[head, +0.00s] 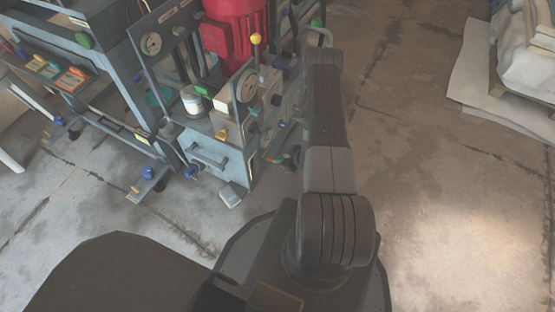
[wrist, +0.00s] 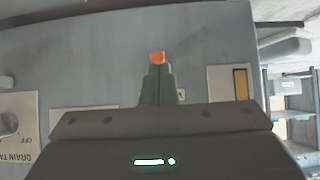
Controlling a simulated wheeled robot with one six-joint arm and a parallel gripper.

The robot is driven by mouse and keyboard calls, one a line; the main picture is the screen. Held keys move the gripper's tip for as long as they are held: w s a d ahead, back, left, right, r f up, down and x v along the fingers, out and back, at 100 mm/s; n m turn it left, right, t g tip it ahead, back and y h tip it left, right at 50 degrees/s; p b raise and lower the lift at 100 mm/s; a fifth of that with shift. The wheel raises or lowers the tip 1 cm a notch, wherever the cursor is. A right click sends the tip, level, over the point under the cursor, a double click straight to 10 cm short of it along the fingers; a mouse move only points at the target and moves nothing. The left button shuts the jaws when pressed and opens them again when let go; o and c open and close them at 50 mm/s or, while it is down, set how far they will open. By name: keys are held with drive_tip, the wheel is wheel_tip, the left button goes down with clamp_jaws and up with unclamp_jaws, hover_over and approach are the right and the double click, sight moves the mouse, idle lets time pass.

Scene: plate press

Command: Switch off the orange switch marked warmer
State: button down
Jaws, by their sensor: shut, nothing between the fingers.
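My gripper (wrist: 157,68) is shut, its two green fingers together and pointing at a grey-blue panel (wrist: 95,65) in the wrist view. A small orange piece (wrist: 157,57) shows right at the fingertips. I cannot tell whether it is the warmer switch or part of the fingertips, or whether there is contact. No warmer marking can be read. Slivers of a pale plate show beside the fingers, mostly hidden by them. In the head view my arm covers part of the press's right side, and the fingers cannot be made out clearly.
A pale plate marked "DRAIN TA" and "OFF" (wrist: 20,110) is at left in the wrist view. A plate with a yellow part (wrist: 240,82) is at right. The head view shows the press (head: 205,155) with its red motor (head: 240,22); open floor (head: 440,190) lies to the right.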

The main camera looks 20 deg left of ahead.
drive_tip(key=shift+d+f+b, duration=0.2)
drive_tip(key=shift+f+b, duration=0.15)
drive_tip(key=shift+f, duration=0.05)
drive_tip(key=shift+r, duration=0.1)
drive_tip(key=shift+r+p, duration=0.3)
drive_tip(key=shift+r, duration=0.4)
drive_tip(key=shift+d+f, duration=0.1)
